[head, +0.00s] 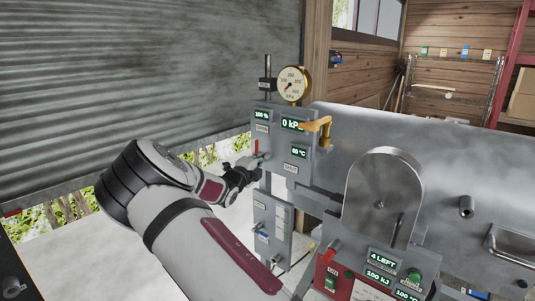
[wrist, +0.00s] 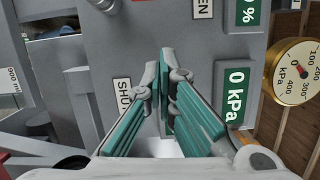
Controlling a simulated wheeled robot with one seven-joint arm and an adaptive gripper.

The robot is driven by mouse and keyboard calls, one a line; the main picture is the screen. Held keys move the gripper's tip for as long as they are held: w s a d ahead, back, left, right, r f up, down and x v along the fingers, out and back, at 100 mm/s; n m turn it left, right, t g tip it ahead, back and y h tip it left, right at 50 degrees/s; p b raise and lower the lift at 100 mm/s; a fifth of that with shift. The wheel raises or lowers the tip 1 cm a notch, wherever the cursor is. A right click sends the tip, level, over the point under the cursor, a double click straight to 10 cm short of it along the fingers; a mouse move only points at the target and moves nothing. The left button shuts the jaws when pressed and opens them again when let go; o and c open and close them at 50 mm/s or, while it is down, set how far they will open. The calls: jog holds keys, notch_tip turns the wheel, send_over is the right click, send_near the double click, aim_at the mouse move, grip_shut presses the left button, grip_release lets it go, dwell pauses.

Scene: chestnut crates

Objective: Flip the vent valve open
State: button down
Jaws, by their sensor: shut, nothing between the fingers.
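A grey panel (head: 273,112) carries an OPEN label (head: 262,128) and a SHUT label (wrist: 122,97). A small red lever (head: 257,147) stands nearly upright below the OPEN label; it may be the vent valve's handle, but I cannot tell for sure. My gripper (head: 263,157) is at the panel's left edge, close to the red lever; whether they touch is unclear. In the wrist view my gripper (wrist: 164,62) has its green-padded fingers together and empty in front of the panel. The lever is not clear there.
A yellow handle (head: 318,125) juts from the panel's right side. A round gauge (head: 292,84) stands above it, near a 0 kPa display (wrist: 237,90). A large metal drum (head: 440,140) fills the right. A corrugated shutter (head: 150,70) is behind my arm.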

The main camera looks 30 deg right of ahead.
jog(key=shift+v, duration=2.8)
jog(key=shift+r, duration=0.1)
jog(key=shift+s+d, duration=0.1)
jog(key=s+d+r+m+g+y, duration=0.1)
jog(key=s+m+g+y, duration=0.25)
jog(key=s+m, duration=0.75)
jog(key=s+d+r+m+g+y, duration=0.2)
jog(key=s+m+g, duration=0.3)
jog(key=s+m, duration=0.65)
jog(key=s+a+r+m+t+y, duration=0.1)
jog(key=s+a+m+y, duration=0.3)
jog(key=s+a+m, duration=0.5)
jog(key=s+a+r+m+t+y, duration=0.2)
jog(key=s+a+r+m+y, duration=0.2)
jog(key=s+a+m, duration=0.6)
jog(key=s+a+y, duration=0.1)
jog(key=s+a, duration=0.1)
jog(key=s, duration=0.1)
jog(key=shift+a+r, duration=0.25)
jog(key=shift+r, duration=0.05)
